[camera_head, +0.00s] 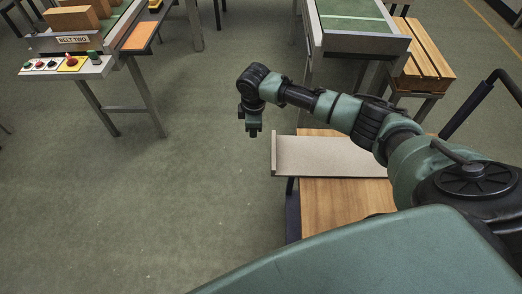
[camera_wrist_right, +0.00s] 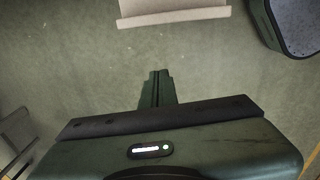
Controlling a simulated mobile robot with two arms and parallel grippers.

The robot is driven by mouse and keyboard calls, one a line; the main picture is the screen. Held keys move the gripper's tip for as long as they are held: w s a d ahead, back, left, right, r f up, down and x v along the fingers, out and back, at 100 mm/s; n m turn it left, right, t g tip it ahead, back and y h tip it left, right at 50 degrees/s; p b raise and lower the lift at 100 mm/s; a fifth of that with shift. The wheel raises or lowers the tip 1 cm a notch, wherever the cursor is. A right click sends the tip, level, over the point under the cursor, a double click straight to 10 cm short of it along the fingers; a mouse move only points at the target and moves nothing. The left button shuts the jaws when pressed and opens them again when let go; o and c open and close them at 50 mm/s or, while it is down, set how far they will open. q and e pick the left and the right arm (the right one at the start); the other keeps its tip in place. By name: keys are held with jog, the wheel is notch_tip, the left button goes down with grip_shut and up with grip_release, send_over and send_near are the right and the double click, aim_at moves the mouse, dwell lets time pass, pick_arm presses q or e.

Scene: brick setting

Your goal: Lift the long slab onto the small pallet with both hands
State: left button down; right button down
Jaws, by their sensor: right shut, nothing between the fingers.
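The long slab (camera_head: 330,157) is a pale beige board with a raised lip at its left end. It lies across a wooden-topped stand (camera_head: 330,205), its left end jutting past the top. My right arm covers its right end. Part of the slab (camera_wrist_right: 172,8) also shows at the top of the wrist view. My right gripper (camera_head: 254,132) points down over open floor, left of the slab and apart from it. Its fingers (camera_wrist_right: 157,74) are shut and empty. A slatted wooden platform (camera_head: 428,58) at the upper right may be the small pallet. My left gripper is out of view.
A green-topped conveyor (camera_head: 352,22) stands at the back, beside the slatted platform. Another bench at the upper left carries brown bricks (camera_head: 72,18), a "BELT TWO" sign (camera_head: 74,40) and a button panel (camera_head: 62,66). The floor at the left and middle is clear.

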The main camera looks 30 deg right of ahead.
aim_at(273, 152)
jog(key=s+d+f+g+b, duration=0.1)
jog(key=s+f+b, duration=0.4)
jog(key=f+b, duration=0.5)
jog(key=shift+d+g+b, duration=0.3)
jog(key=shift+d+b, duration=0.4)
jog(key=shift+b, duration=0.55)
jog(key=shift+f, duration=0.1)
jog(key=shift+s+d+r+p, duration=0.25)
jog(key=shift+d+p, duration=0.4)
jog(key=shift+p, duration=0.5)
jog(key=shift+s+d+f, duration=0.1)
jog(key=shift+s+d, duration=0.05)
jog(key=shift+d, duration=0.1)
jog(key=shift+s+d+f, duration=0.1)
jog(key=shift+f, duration=0.1)
